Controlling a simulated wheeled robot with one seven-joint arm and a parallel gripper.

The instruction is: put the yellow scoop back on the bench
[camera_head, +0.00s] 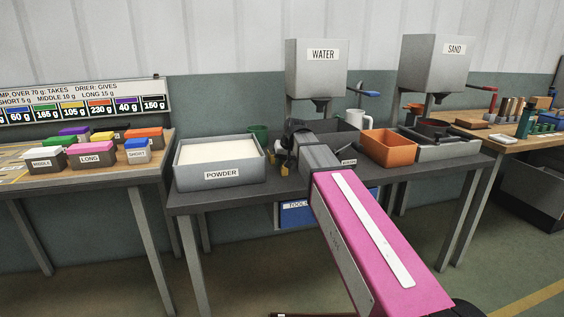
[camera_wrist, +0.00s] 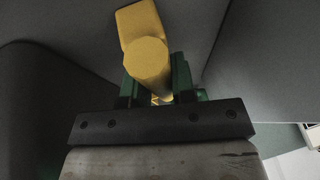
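The yellow scoop (camera_wrist: 147,62) shows in the wrist view with its round handle end toward the camera, between the green fingers of my gripper (camera_wrist: 157,88). My gripper appears shut on the handle. In the head view my gripper (camera_head: 284,160) is low over the dark bench (camera_head: 235,196), just right of the powder tray (camera_head: 221,174). Only small yellow bits of the scoop (camera_head: 285,171) show there. Most of the scoop is hidden, and I cannot tell whether it touches the bench.
An orange bin (camera_head: 389,149) and a white jug (camera_head: 358,121) stand to the right of my gripper. A green cup (camera_head: 258,134) is behind the tray. The water hopper (camera_head: 317,70) and sand hopper (camera_head: 436,66) rise behind. Bare bench shows along the front edge.

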